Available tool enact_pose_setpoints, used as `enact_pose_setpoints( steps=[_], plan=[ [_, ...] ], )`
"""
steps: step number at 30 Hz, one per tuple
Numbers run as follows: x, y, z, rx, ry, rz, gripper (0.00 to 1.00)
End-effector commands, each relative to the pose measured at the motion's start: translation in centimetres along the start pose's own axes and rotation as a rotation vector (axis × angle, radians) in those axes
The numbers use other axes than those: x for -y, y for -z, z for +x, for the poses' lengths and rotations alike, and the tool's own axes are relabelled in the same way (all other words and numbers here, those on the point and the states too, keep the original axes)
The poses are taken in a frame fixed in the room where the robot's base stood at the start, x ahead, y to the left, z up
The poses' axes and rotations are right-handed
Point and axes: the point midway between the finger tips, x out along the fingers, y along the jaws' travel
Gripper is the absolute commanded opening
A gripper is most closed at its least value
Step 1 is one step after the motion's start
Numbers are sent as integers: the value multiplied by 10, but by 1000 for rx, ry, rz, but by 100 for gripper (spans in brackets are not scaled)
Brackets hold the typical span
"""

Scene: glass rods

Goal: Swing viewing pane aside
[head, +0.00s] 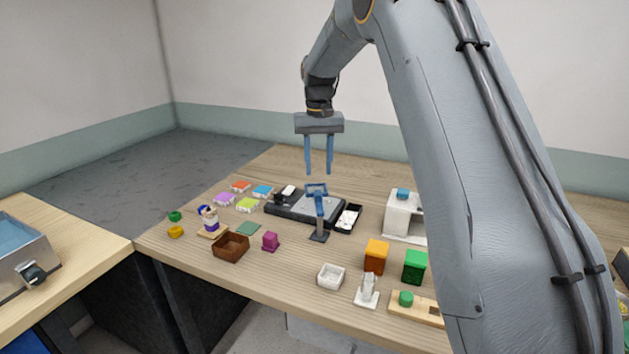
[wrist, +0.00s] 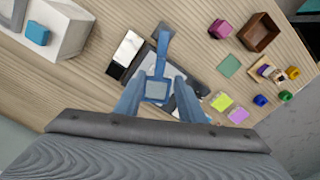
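The viewing pane (head: 317,188) is a small blue-framed square on a blue arm that rises from a dark post base (head: 319,236). It stands over the near side of a dark tray with a grey panel (head: 292,208). In the wrist view the pane (wrist: 157,91) shows between my two fingers, with its arm running toward the top of the picture. My gripper (head: 319,172) points down, open and empty, just above the pane. It also shows in the wrist view (wrist: 158,78). I cannot tell any contact between fingers and pane.
A black-rimmed tray with a white insert (head: 348,218) lies right of the panel. A white machine (head: 402,216) stands further right. Coloured tiles (head: 247,205) lie left. A brown box (head: 231,247), a magenta block (head: 270,241), a white bowl (head: 331,276) and an orange block (head: 376,256) stand in front.

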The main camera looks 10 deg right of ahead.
Motion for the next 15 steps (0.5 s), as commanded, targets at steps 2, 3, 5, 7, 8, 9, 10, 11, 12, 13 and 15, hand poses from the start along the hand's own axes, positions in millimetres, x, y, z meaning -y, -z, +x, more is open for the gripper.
enact_pose_setpoints(
  steps=[2,3,5,7,8,9,10,11,12,13,15],
  plan=[
    [0,0,4,2,0,0,36],
    [0,0,8,3,0,0,36],
    [0,-1,15,4,0,0,36],
    [1,-2,25,4,0,-1,36],
    [1,-1,30,4,0,-2,36],
    [1,-2,37,5,0,-2,36],
    [1,-2,42,5,0,-2,36],
    [1,-1,46,3,0,-2,36],
    [1,-2,51,3,0,-2,36],
    [1,-1,56,3,0,-2,36],
    [1,-1,64,2,0,-2,36]
  ],
)
